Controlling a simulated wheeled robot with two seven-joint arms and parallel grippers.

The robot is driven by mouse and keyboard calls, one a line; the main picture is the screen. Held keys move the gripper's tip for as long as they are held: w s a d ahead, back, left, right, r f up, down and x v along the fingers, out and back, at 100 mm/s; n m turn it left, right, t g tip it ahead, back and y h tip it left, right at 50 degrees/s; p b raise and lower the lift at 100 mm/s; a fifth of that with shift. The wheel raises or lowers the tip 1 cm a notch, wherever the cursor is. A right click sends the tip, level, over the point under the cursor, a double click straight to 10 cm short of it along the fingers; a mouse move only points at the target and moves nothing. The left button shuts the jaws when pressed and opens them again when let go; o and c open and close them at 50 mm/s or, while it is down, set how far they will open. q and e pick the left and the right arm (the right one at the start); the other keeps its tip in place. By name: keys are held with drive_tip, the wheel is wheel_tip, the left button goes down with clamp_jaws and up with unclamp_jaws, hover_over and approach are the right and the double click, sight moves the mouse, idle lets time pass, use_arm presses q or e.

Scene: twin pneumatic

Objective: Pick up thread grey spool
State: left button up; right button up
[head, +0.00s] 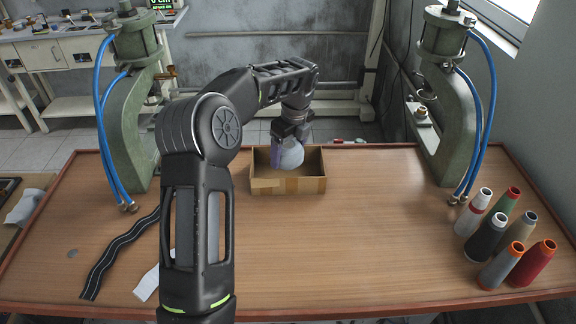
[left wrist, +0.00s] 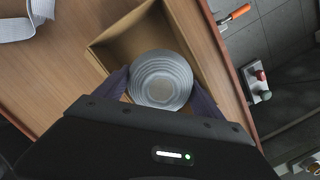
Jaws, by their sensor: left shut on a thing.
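My left gripper (head: 287,147) is shut on a pale grey, rounded, ribbed thing (head: 291,157) at the opening of a cardboard box (head: 289,187). In the left wrist view the held thing (left wrist: 160,79) shows as stacked rings between the fingers, with the box (left wrist: 118,47) behind it. I cannot tell whether it touches the box. Thread spools stand upright at the table's right: a grey one with an orange top (head: 501,266), a dark grey one with a white top (head: 485,238) and a beige-grey one (head: 519,231). My right gripper is out of view.
Red (head: 533,264), green (head: 507,203) and white-red (head: 474,212) spools crowd the grey ones. Green presses with blue hoses stand left (head: 129,110) and right (head: 451,125). The table (head: 375,235) is clear between box and spools. A dark strap (head: 115,256) lies at left.

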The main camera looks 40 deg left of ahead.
sight(288, 144)
use_arm(q)
drive_tip(key=shift+r, duration=1.95)
